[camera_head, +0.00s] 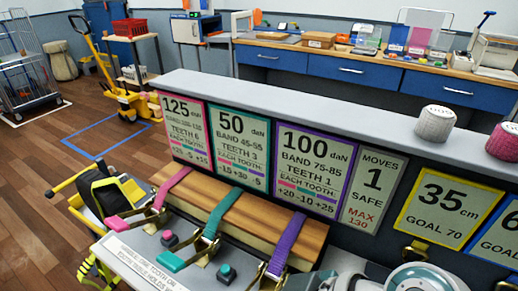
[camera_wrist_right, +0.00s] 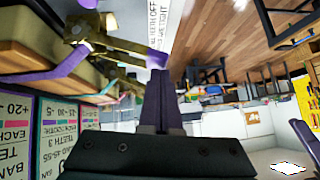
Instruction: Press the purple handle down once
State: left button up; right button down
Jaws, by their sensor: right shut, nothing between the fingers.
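The purple strap (camera_head: 287,240) runs over the wooden beam (camera_head: 235,218) into a brass ratchet at the bottom edge of the head view; the handle's end is out of that frame. In the right wrist view the purple strap (camera_wrist_right: 62,68) meets the brass ratchet (camera_wrist_right: 98,47), whose lever ends in a purple handle tip (camera_wrist_right: 157,62). My right gripper (camera_wrist_right: 160,88) is shut and empty. Its fingertips are right by the handle tip; I cannot tell if they touch. My left gripper is not in view.
A pink handle (camera_head: 117,223) and a teal handle (camera_head: 171,262) sit on neighbouring ratchets. A pink button (camera_head: 168,239) and a teal button (camera_head: 226,273) stand between them. Placards, including the purple-edged 100 daN one (camera_head: 308,168), line the low wall (camera_head: 290,110) behind.

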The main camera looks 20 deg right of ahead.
jog(key=v, duration=1)
jog(key=shift+r+p, duration=0.35)
jog(key=shift+r, duration=0.25)
jog(key=shift+s+a, duration=0.1)
